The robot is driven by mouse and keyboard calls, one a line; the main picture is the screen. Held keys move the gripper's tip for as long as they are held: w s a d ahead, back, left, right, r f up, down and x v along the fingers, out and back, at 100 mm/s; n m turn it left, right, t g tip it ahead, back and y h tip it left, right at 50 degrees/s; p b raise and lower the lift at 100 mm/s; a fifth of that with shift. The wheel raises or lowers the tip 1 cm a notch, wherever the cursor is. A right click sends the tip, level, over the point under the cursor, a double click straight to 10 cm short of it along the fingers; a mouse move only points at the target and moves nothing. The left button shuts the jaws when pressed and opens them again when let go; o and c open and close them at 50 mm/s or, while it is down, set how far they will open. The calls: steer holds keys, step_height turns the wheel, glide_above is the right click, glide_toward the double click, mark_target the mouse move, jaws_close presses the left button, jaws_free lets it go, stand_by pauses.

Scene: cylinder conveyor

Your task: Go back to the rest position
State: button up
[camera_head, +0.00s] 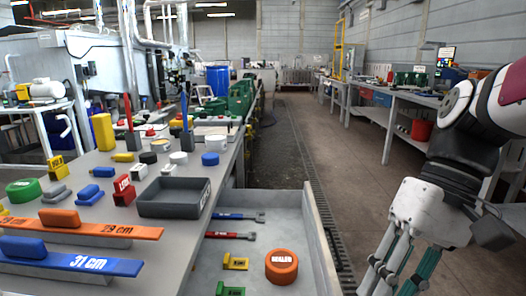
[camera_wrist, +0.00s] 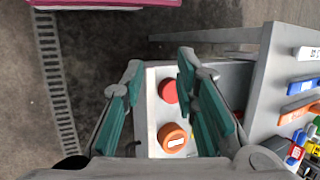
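My gripper (camera_head: 398,268) hangs at the lower right of the head view, to the right of the grey bin beside the table. In the wrist view my gripper (camera_wrist: 160,64) has its two teal-padded fingers spread apart with nothing between the tips. An orange round piece marked SEALER (camera_head: 281,266) lies in the light grey bin (camera_head: 318,240). In the wrist view an orange round piece with a white label (camera_wrist: 172,137) and a red round piece (camera_wrist: 169,91) lie in the bin, below and apart from the fingers.
The grey table (camera_head: 180,225) at left holds several blocks, labelled bars and a dark tray (camera_head: 174,197). Blue and red wrenches lie in the bin. A floor grating (camera_head: 330,235) runs along the bin's right. The aisle floor (camera_head: 320,140) is open; a workbench (camera_head: 400,97) stands at right.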

steer(key=s+d+f+t+h, duration=0.1)
steer(key=s+f+t+h, duration=0.1)
steer(key=s, duration=0.4)
steer(key=s+d+f+t+h, duration=0.1)
steer(key=s+d+f+h, duration=0.15)
steer(key=s, duration=0.35)
step_height(320, 180, up, 32)
steer(key=t+p, duration=0.4)
steer(key=p, duration=2.5)
steer(key=shift+f, duration=0.15)
